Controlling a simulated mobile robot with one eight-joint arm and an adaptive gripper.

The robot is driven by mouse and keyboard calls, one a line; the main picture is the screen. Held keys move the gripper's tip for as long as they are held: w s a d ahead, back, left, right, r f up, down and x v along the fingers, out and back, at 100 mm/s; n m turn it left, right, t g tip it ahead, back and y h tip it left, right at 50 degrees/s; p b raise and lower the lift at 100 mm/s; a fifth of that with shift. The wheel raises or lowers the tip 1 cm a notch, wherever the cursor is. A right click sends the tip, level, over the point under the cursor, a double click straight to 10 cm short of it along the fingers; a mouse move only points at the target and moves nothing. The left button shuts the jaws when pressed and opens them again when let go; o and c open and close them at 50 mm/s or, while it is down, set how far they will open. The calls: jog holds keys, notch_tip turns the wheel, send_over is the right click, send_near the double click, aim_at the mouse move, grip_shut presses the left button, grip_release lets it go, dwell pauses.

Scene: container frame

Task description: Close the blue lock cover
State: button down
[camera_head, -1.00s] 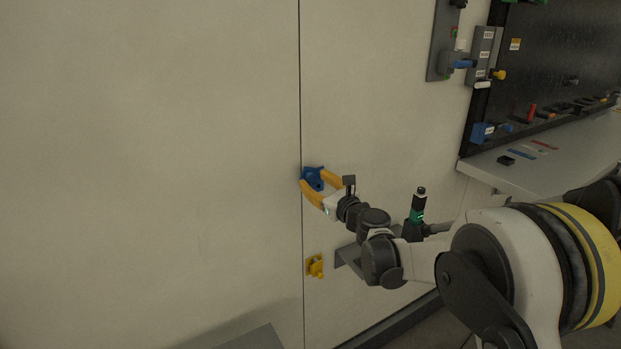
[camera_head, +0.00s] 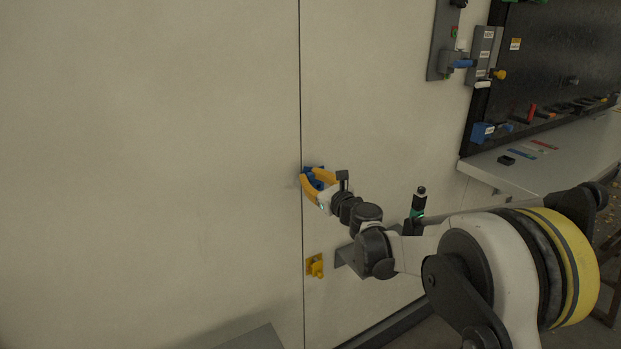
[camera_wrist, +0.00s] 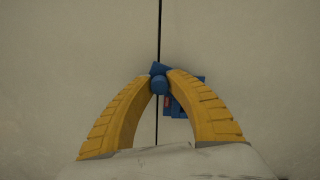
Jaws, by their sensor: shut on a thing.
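The blue lock cover (camera_head: 314,170) is on the wall at the dark vertical seam, above a yellow lock. My gripper (camera_head: 308,176) has yellow fingers, and in the wrist view my gripper (camera_wrist: 160,78) is shut on the blue part at the seam. The fingers hide much of the cover, so I cannot tell how far it is turned.
The yellow lock (camera_head: 315,266) is below on the same seam, with a grey bracket (camera_head: 350,262) to its right. A grey shelf (camera_head: 545,155) and a dark board (camera_head: 550,60) with fittings stand to the right. The wall left of the seam is clear.

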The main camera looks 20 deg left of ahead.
jog(key=shift+f, duration=0.15)
jog(key=n+b, duration=0.1)
jog(key=f+n+b, duration=0.1)
jog(key=n, duration=0.1)
jog(key=shift+s+a+f, duration=0.1)
jog(key=w+d+f+n+b, duration=0.3)
jog(key=n+b, duration=0.3)
jog(key=n, duration=1.3)
jog(key=shift+w+f, duration=0.35)
jog(key=shift+f, duration=0.35)
jog(key=c, duration=1.2)
grip_release()
jog(key=shift+d, duration=0.1)
jog(key=shift+c, duration=0.2)
